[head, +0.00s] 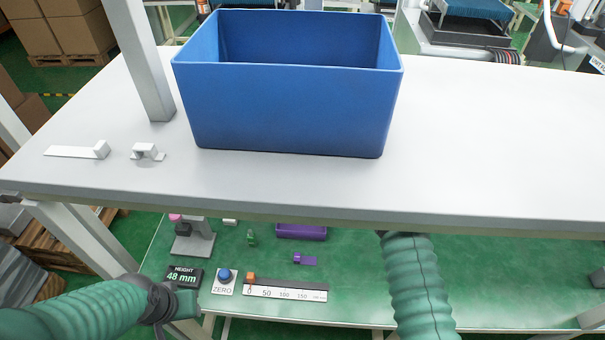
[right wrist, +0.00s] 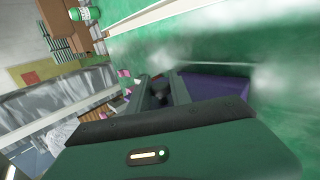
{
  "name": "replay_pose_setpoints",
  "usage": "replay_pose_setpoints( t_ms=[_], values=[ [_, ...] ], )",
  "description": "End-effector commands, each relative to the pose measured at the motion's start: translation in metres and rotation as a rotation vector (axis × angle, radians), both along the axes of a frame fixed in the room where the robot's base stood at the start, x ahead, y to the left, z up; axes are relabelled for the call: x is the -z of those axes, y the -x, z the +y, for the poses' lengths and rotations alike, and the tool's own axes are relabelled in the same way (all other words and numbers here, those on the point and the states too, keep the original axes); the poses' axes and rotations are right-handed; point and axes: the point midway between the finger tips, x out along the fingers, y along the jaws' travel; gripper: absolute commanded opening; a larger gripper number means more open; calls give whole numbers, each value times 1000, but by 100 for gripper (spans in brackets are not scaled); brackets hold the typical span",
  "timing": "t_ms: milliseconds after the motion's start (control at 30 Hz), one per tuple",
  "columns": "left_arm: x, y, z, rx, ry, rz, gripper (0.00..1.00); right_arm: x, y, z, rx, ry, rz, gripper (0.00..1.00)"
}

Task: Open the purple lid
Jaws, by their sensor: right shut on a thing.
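A purple box (head: 301,231) sits on the green lower shelf, its upper part hidden by the table edge, so I cannot make out its lid from the head. A purple surface (right wrist: 215,88) lies right beside my right gripper (right wrist: 158,88) in the right wrist view. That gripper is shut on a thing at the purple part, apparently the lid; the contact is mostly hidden. In the head view my right arm goes under the table edge and its gripper is hidden. My left gripper (head: 188,302) is at the lower left, apart from the box; its jaws are unclear.
A large blue bin (head: 290,110) and two white brackets stand on the white table (head: 480,150). On the lower shelf are a small purple piece (head: 305,259), a ruler strip (head: 285,291), a blue button (head: 225,275) and a height display (head: 183,276). The table edge overhangs.

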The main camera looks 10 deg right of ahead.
Motion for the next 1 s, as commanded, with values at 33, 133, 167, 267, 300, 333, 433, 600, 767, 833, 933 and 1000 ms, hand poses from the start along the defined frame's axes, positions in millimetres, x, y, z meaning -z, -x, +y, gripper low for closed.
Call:
replay_pose_setpoints(
  t_ms=[33,133,167,267,300,333,433,600,767,833,933,1000],
  values=[
    [-2,0,0,1,0,1,36,-1,3,5,-7,-11,9,0],
    [-2,0,0,1,0,1,36,0,5,6,-10,-14,13,0],
    [-2,0,0,1,0,1,36,0,6,6,-10,-14,14,0],
    [-2,0,0,1,0,1,36,1,6,6,-10,-13,14,0],
    [-2,0,0,1,0,1,36,1,6,5,-10,-12,14,0],
    [-2,0,0,1,0,1,36,1,6,5,-10,-11,15,0],
    [-2,0,0,1,0,1,36,1,6,4,-9,-10,16,0],
    [-2,0,0,1,0,1,36,1,6,5,-9,-12,14,44],
    [-2,0,0,1,0,1,36,1,5,5,-9,-13,14,44],
    [-2,0,0,1,0,1,36,1,5,5,-9,-13,13,44],
    [0,0,0,1,0,1,36,-1,5,2,-7,-13,13,44],
    [3,0,0,1,0,1,36,-6,7,-6,-6,-13,13,44]
  ],
)
